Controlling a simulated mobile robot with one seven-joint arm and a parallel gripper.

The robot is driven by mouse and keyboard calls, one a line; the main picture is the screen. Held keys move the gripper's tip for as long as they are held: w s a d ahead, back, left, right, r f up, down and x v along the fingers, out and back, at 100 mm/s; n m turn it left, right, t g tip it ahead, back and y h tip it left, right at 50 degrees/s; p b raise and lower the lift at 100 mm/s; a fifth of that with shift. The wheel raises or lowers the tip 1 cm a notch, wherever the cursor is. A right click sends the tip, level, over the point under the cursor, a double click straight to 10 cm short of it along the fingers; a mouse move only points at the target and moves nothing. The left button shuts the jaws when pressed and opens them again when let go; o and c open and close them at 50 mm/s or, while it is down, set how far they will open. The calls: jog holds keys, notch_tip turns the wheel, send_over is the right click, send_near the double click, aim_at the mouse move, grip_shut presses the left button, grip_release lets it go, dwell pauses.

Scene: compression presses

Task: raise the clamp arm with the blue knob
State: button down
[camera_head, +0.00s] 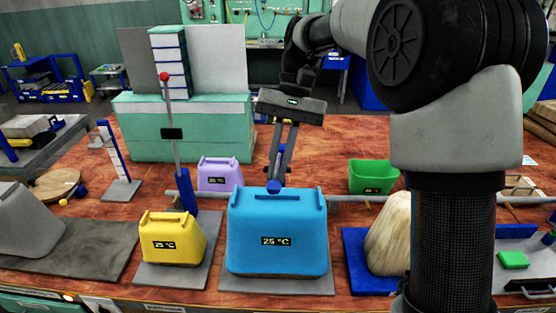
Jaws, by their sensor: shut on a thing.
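My gripper (276,181) points down behind the large blue box (278,240). Its fingertips are closed around a small blue knob (274,187) just above the box's top edge. The clamp arm under this knob is mostly hidden by the box, so I cannot tell its exact angle. A second clamp arm (176,150) with a red knob (165,76) stands nearly upright on the left, rising from a blue post (187,190).
A yellow box (172,238), a lilac box (219,176) and a green bin (373,176) stand nearby. A long grey bar (345,198) runs behind the blue box. A pale green block (185,125) stands at the back left. My arm hides much of the right side.

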jog(key=shift+w+r+g, duration=0.3)
jog(key=shift+w+r, duration=0.2)
jog(key=shift+r, duration=0.25)
jog(key=shift+w+r+g, duration=0.3)
jog(key=shift+w+r, duration=0.15)
jog(key=shift+r, duration=0.25)
jog(key=c, duration=1.8)
grip_release()
jog(key=shift+c, duration=0.2)
